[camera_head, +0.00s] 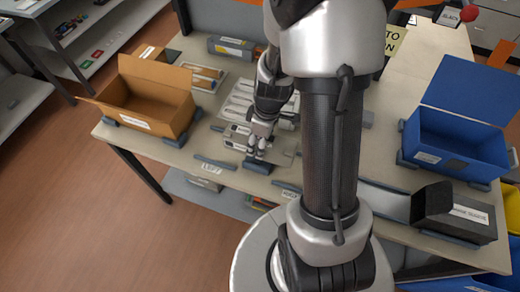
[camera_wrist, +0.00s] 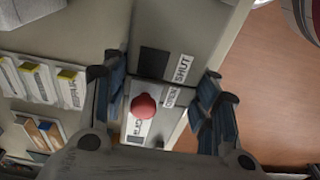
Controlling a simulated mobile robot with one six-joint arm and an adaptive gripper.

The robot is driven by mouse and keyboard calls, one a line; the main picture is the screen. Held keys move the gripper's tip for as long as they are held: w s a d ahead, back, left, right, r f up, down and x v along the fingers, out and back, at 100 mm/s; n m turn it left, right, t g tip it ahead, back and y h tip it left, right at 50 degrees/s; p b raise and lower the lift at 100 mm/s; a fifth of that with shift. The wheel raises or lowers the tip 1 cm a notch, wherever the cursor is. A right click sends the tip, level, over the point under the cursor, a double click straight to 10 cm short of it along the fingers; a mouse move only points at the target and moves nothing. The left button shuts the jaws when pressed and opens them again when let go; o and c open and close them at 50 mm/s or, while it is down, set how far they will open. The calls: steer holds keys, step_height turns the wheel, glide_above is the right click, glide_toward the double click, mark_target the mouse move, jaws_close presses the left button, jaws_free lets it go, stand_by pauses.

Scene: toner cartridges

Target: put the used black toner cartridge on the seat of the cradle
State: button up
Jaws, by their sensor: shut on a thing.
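In the wrist view, my gripper (camera_wrist: 158,100) is closed around a grey body that I take to be the used black toner cartridge (camera_wrist: 153,63). It has a black patch, a round red part and white labels, which are blurred. The gripper's fingers are at its left and right sides. In the head view, my gripper (camera_head: 260,148) points down near the table's front edge, just above a small dark block (camera_head: 258,167). The held cartridge is hard to make out there. I cannot tell for sure which thing is the cradle, or whether the cartridge touches anything below.
An open cardboard box (camera_head: 125,103) stands at the left, and an open blue bin (camera_head: 450,168) at the right. A dark labelled box (camera_head: 455,222) stands at the front right. Several pale cartridges lie behind my gripper, also in the wrist view (camera_wrist: 38,82). Floor (camera_head: 70,200) lies in front.

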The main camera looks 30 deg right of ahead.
steer(key=shift+f+b, duration=0.8)
steer(key=shift+f, duration=1.2)
steer(key=shift+f, duration=0.2)
steer(key=o, duration=1.3)
steer(key=shift+o, duration=0.2)
